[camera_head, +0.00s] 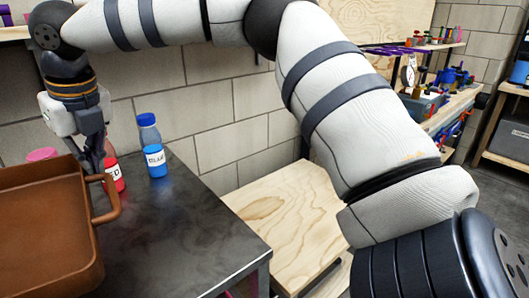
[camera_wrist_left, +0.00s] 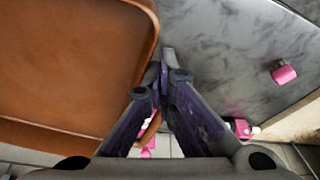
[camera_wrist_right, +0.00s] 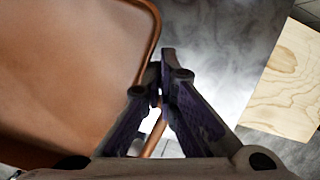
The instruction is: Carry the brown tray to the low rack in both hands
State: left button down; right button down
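The brown tray (camera_head: 40,215) is at the left of the head view, cut off by the frame edge. It is over the dark table; I cannot tell whether it touches it. My right gripper (camera_head: 97,168) is at the tray's looped right handle (camera_head: 118,200). In the right wrist view its fingers (camera_wrist_right: 160,82) close around the handle beside the tray wall. In the left wrist view my left gripper (camera_wrist_left: 165,85) closes likewise on the opposite handle (camera_wrist_left: 151,128). A low plywood surface (camera_head: 285,215) stands right of the table; I cannot tell whether it is the low rack.
A blue bottle (camera_head: 154,145) and a red bottle (camera_head: 114,172) stand on the dark table (camera_head: 190,220) near the tray. A pink cylinder (camera_wrist_left: 284,72) is on the table. A block wall is behind. A workbench with tools and a dark shelf (camera_head: 510,140) are at the right.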

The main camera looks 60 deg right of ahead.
aim_at(303, 207)
jog(key=k+l+z, duration=0.25)
jog(key=l, duration=0.3)
jog(key=k+l+z, duration=0.1)
jog(key=l+z, duration=0.2)
jog(key=l, duration=0.25)
jog(key=k+l+z, duration=0.1)
jog(key=l+z, duration=0.15)
jog(key=l, duration=0.35)
jog(key=l+z, duration=0.3)
jog(key=l, duration=0.3)
jog(key=k+l, duration=0.05)
